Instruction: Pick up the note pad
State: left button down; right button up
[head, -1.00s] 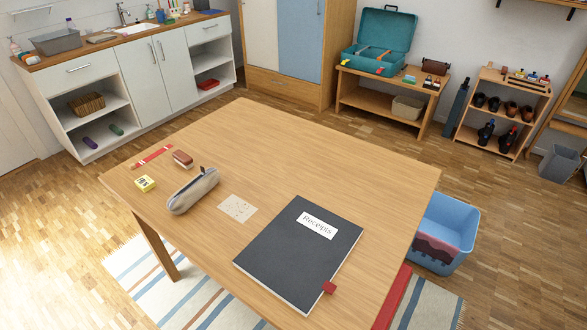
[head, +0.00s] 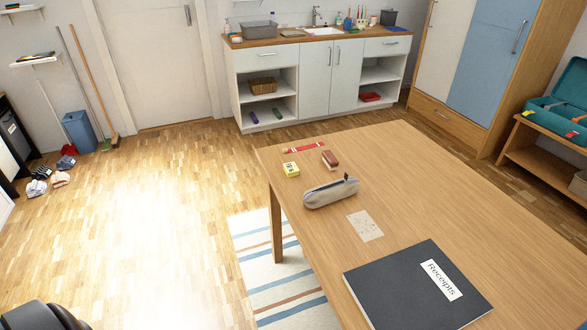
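No item is plainly labelled as a note pad. A small yellow block with dark marks (head: 291,169) lies on the wooden table near its far left corner; it may be a pad, but it is too small to tell. A large dark book labelled "Receipts" (head: 400,295) lies flat at the near part of the table. A pale speckled square sheet (head: 365,225) lies between the book and a grey pencil case (head: 331,191). Neither of my grippers is in view.
A brown block (head: 330,160) and a red strip (head: 304,147) lie near the yellow block. The table (head: 480,210) is bare on its right side. A striped rug (head: 262,255) lies below its left edge. Open floor (head: 160,210) stretches left, toward shoes and a blue bin (head: 79,131).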

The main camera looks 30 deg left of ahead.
aim_at(291, 169)
jog(key=u, duration=0.2)
jog(key=i+j+u, duration=0.35)
jog(key=j, duration=0.4)
jog(key=i+j+u, duration=0.4)
jog(key=j, duration=0.25)
jog(key=i+j+u, duration=0.35)
jog(key=j, duration=0.2)
jog(key=i+j+u, duration=0.2)
jog(key=i, duration=0.65)
jog(key=i+j+u, duration=0.2)
jog(key=i, duration=0.7)
jog(key=i+l+z, duration=0.15)
jog(key=i+z, duration=0.75)
jog(key=i+j+z, duration=0.2)
jog(key=i+z, duration=0.25)
jog(key=k, duration=0.05)
